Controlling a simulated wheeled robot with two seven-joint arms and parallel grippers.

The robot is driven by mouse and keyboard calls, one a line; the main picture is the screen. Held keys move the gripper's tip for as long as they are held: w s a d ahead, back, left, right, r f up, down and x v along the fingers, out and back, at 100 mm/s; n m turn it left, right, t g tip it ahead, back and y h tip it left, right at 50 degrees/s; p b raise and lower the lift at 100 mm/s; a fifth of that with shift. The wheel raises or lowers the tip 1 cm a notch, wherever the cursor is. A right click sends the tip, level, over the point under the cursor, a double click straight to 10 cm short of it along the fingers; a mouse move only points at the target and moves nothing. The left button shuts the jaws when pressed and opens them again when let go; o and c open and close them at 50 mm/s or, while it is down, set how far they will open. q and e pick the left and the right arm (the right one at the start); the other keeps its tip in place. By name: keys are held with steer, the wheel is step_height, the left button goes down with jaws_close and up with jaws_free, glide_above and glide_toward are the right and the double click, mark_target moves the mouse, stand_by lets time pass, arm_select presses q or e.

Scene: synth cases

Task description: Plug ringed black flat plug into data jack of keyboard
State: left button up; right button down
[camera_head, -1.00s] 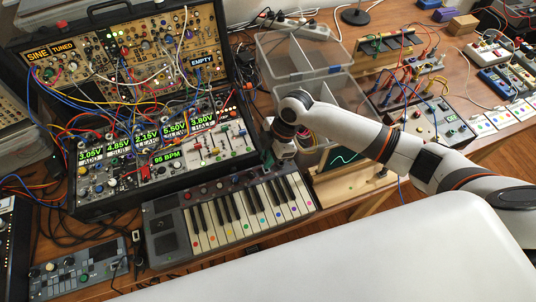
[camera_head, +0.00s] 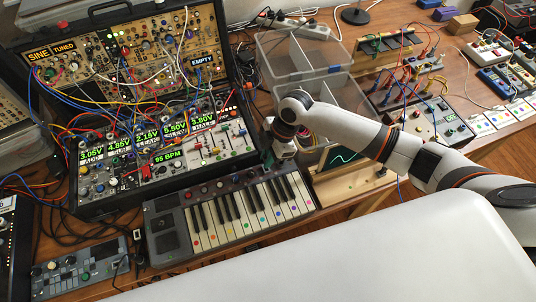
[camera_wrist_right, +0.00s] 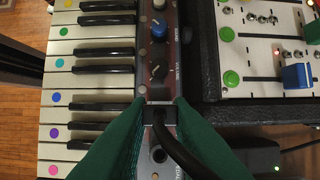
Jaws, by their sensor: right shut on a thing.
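The keyboard (camera_head: 165,226) lies on the table in front of the synth case, and its keys and control strip show in the right wrist view (camera_wrist_right: 75,100). My right gripper (camera_head: 268,157) is over the keyboard's far right end. In the right wrist view its green fingers (camera_wrist_right: 160,112) are shut on a black plug (camera_wrist_right: 160,116), with a thick black cable (camera_wrist_right: 185,155) running off toward the lower right. The plug is over the control strip; its tip and any ring are hidden. A round socket (camera_wrist_right: 159,154) shows just below the plug; I cannot tell whether it is the data jack.
The open synth case (camera_head: 150,190), full of patch cables, stands close behind the keyboard. Clear plastic bins (camera_head: 300,52) and a wooden stand with a screen (camera_head: 350,190) are to the right. A small grey device (camera_head: 75,270) lies at front left.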

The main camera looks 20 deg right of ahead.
steer(key=shift+f+b, duration=0.65)
steer(key=shift+f, duration=0.45)
steer(key=c, duration=1.2)
jaws_free()
steer(key=shift+c, duration=0.2)
steer(key=b+v, duration=0.1)
steer(key=v, duration=1.1)
steer(key=shift+f, duration=0.1)
